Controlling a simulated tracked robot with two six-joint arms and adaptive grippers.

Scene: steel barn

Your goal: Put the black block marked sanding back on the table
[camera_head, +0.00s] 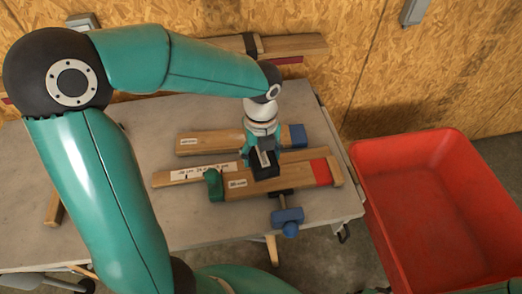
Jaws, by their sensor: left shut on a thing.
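My left gripper (258,148) reaches down over the middle of the grey table (150,130). It is shut on a small black block (267,171) with a pale label on top; the writing is too small to read. The block is at the wooden boards, partly hidden by the gripper. I cannot tell whether it touches the wood below. My right gripper is not in view.
Wooden boards (208,144) with labels, one with a red end (321,171), lie under and around the gripper. A green piece (214,185) and a blue clamp (287,215) are close by. A large red bin (430,210) stands at the right. The table's left part looks mostly clear.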

